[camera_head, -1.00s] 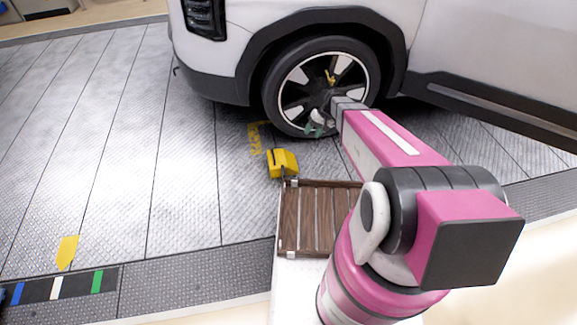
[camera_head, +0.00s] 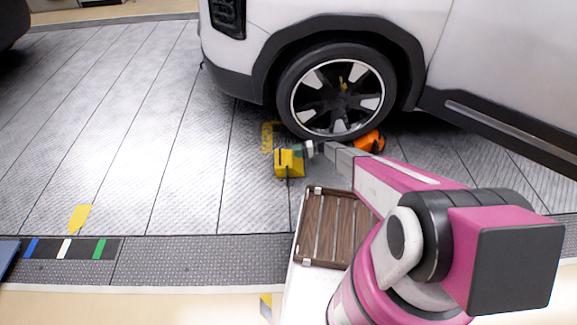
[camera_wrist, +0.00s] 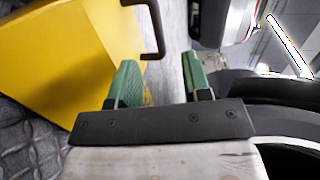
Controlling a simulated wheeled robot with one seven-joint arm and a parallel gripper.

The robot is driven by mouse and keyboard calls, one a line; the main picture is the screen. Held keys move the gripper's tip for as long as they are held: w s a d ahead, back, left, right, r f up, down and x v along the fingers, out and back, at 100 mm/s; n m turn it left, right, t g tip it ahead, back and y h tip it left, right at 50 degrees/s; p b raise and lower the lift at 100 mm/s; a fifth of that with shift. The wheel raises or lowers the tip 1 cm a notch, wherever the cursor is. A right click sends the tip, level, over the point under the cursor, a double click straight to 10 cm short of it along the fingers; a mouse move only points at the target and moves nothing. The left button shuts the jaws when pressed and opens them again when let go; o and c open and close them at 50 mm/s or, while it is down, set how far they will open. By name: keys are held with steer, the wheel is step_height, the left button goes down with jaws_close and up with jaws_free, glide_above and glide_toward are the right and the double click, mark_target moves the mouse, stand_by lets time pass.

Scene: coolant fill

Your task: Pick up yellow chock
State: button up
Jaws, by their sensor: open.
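The yellow chock (camera_head: 288,164) sits on the floor in front of the car's front wheel. In the wrist view the yellow chock (camera_wrist: 70,50) fills the upper left, with a black bar handle (camera_wrist: 155,30) standing out from its side. My gripper (camera_head: 307,149) is low, at the chock's upper right side. Its green-padded fingers (camera_wrist: 160,78) are apart and empty. In the picture the handle's bent end lies in the gap between the fingertips, nearer the left finger. I cannot tell whether it touches either finger.
The car wheel (camera_head: 338,92) stands close behind the gripper. An orange object (camera_head: 369,141) lies at the tyre's right foot, partly behind my arm. A slatted wooden tray (camera_head: 330,230) is near my base. The floor to the left is clear.

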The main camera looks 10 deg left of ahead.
steer(key=x, duration=0.9)
steer(key=shift+a+f, duration=0.1)
steer(key=shift+f, duration=0.15)
jaws_close()
stand_by(1.1)
